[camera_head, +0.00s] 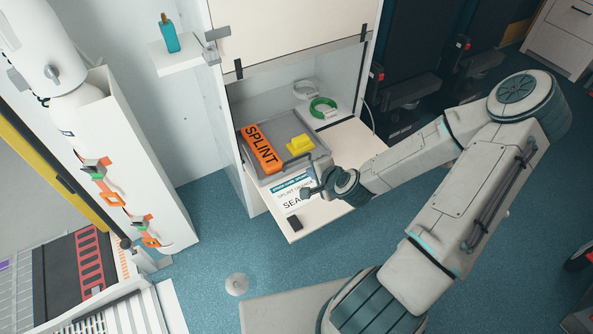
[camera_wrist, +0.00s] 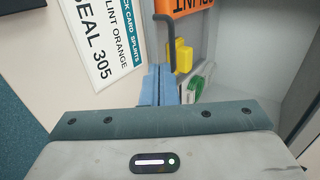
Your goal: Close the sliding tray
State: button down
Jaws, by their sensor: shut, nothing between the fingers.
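The grey sliding tray (camera_head: 277,171) sits on a white shelf board (camera_head: 303,223), partly out of an open white cabinet. It holds an orange splint box (camera_head: 262,149) and a yellow block (camera_head: 300,144). In the wrist view its dark bar handle (camera_wrist: 171,30) shows beside the orange box (camera_wrist: 187,5). My gripper (camera_head: 306,193) is over the shelf by the tray's front right. In the wrist view my blue fingers (camera_wrist: 168,84) are shut and empty, just below the handle's end in the picture. I cannot tell whether they touch the tray.
A printed label card (camera_head: 293,198) and a small black block (camera_head: 294,222) are on the shelf board. The cabinet's side wall (camera_head: 234,165) stands left; blue floor in front is mostly clear.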

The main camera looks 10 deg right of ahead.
jog(key=f+b, duration=0.1)
jog(key=b, duration=0.1)
jog(key=shift+w+a+b, duration=0.15)
jog(key=shift+b, duration=0.25)
jog(key=b+x, duration=0.2)
jog(key=b, duration=0.3)
jog(key=shift+w+a+f+b, duration=0.15)
jog(key=shift+f+b, duration=0.15)
jog(key=shift+f, duration=0.05)
jog(key=w+b, duration=0.1)
jog(key=w+a+f, duration=0.1)
jog(key=w, duration=0.1)
jog(key=w+f+b, duration=0.1)
jog(key=w, duration=0.1)
jog(key=shift+a+b, duration=0.3)
jog(key=shift+a, duration=0.1)
jog(key=shift+w+r, duration=0.1)
jog(key=shift+w, duration=0.2)
